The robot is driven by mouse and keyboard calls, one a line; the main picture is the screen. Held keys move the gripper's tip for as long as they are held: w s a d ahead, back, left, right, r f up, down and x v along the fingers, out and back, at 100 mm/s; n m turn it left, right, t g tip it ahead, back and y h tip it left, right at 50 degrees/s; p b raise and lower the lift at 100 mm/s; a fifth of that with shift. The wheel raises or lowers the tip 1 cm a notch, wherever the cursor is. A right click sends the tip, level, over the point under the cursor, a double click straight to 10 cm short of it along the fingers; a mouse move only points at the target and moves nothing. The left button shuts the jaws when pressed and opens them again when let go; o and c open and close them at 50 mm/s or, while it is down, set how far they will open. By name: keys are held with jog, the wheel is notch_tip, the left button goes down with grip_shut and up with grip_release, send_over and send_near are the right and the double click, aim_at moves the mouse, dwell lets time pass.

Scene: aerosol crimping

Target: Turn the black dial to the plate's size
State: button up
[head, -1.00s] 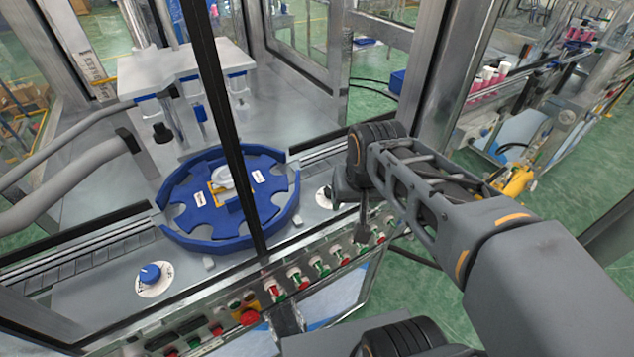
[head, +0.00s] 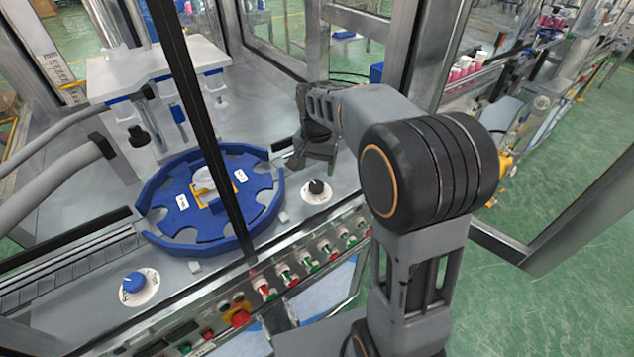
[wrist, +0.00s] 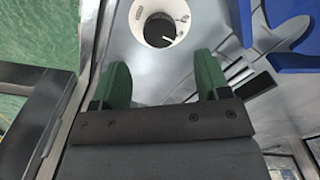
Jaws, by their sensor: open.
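The black dial (head: 317,187) sits on a round white scale plate (head: 308,196) on the machine's metal deck, right of the blue turntable. In the wrist view the black dial (wrist: 160,30) is at the top, with a light pointer mark towards the lower right; the scale print is too small to read. My gripper (wrist: 160,75) has two green fingers spread apart with nothing between them. The dial lies beyond the fingertips, apart from them. In the head view my gripper (head: 312,155) is above and just behind the dial; its fingers are hard to make out.
The blue turntable (head: 275,205) carries small white labels. A blue dial (head: 133,282) is at the front left. A row of red and green buttons (head: 290,275) runs along the front panel. A dark frame post (head: 200,110) crosses before the turntable, and a door frame stands at right.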

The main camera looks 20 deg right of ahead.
aim_at(316, 185)
notch_tip(316, 185, down, 7)
jog(key=shift+r, duration=0.15)
jog(key=shift+c, duration=0.3)
jog(key=c, duration=0.9)
jog(key=shift+o, duration=0.2)
jog(key=n, duration=0.3)
jog(key=shift+n, duration=2.6)
